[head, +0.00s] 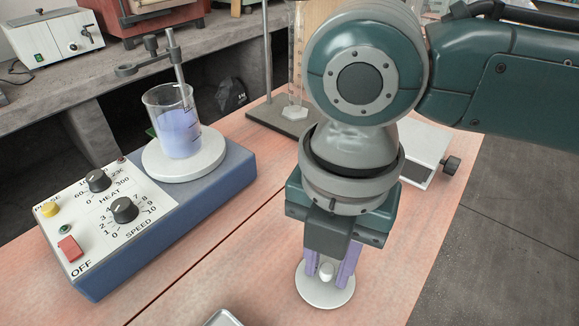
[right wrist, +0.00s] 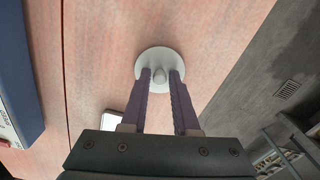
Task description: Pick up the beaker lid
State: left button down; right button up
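The beaker lid (head: 325,299) is a pale round disc with a small knob, lying flat on the pinkish bench top (head: 235,265). It also shows in the right wrist view (right wrist: 159,55). My right gripper (head: 328,274) points down over the lid. Its two purple fingers stand on either side of the knob, with a visible gap on each side in the right wrist view (right wrist: 160,76). The gripper is open and holds nothing. I cannot tell whether the fingertips touch the disc. The beaker (head: 175,122), with bluish liquid, stands on the hotplate's round plate. My left gripper is not in view.
The blue hotplate stirrer (head: 170,220) with knobs stands left of the lid. A stand base (head: 283,117) and a white device (head: 425,148) with a dark knob are behind my right arm. A tray edge (head: 223,319) shows at the bottom. The bench drops off at right.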

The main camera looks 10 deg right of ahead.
aim_at(327, 267)
grip_shut()
dwell(0.3)
